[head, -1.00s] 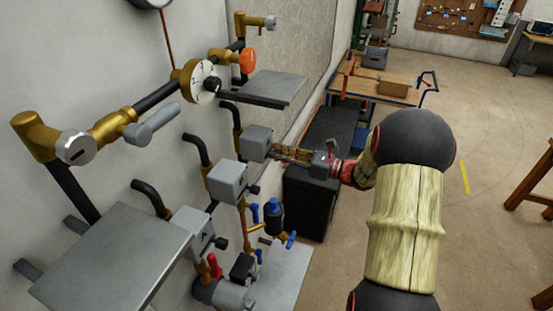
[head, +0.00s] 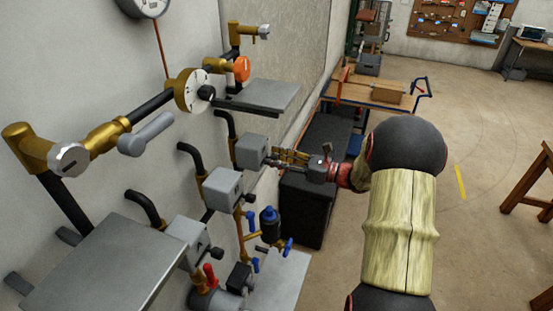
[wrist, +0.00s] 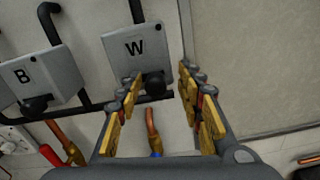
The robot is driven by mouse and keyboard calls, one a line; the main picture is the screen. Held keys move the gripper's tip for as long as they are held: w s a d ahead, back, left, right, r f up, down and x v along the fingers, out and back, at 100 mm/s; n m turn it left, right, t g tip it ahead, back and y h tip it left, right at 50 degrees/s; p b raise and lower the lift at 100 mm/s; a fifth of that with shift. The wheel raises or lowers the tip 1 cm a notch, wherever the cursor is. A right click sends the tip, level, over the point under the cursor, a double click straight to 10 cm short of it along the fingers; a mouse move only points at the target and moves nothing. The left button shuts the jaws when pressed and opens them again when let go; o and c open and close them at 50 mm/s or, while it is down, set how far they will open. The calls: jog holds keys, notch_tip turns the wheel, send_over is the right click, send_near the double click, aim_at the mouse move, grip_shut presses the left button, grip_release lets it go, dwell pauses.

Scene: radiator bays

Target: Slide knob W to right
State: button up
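The grey box marked W (wrist: 135,48) is on the wall; its black knob (wrist: 155,84) sticks out near the box's lower right. In the wrist view my open gripper (wrist: 159,80) has one finger pad on each side of the knob. The left fingertip looks close to the knob, and a wider gap shows on the right; contact cannot be told. In the head view my gripper (head: 288,156) reaches left to a grey box (head: 251,150), and the knob there is hidden.
Box B (wrist: 38,75) with its own black knob stands left of W. Pipes, a red lever (head: 212,275) and blue valves (head: 270,221) lie below. A grey shelf (head: 262,95) juts out above. Open floor (head: 490,150) lies to the right.

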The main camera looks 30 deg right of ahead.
jog(key=v, duration=1.2)
dwell(0.3)
jog(key=s+a+f+n+g+h+b, duration=1.15)
jog(key=s+a+f+n+b, duration=0.75)
jog(key=n, duration=0.6)
jog(key=s+a+f+n+t+b, duration=0.2)
jog(key=a+n+b, duration=0.3)
jog(key=a+b, duration=0.2)
jog(key=shift+a+t+y+b, duration=0.35)
jog(key=shift+a+b, duration=0.05)
jog(key=shift+b, duration=0.05)
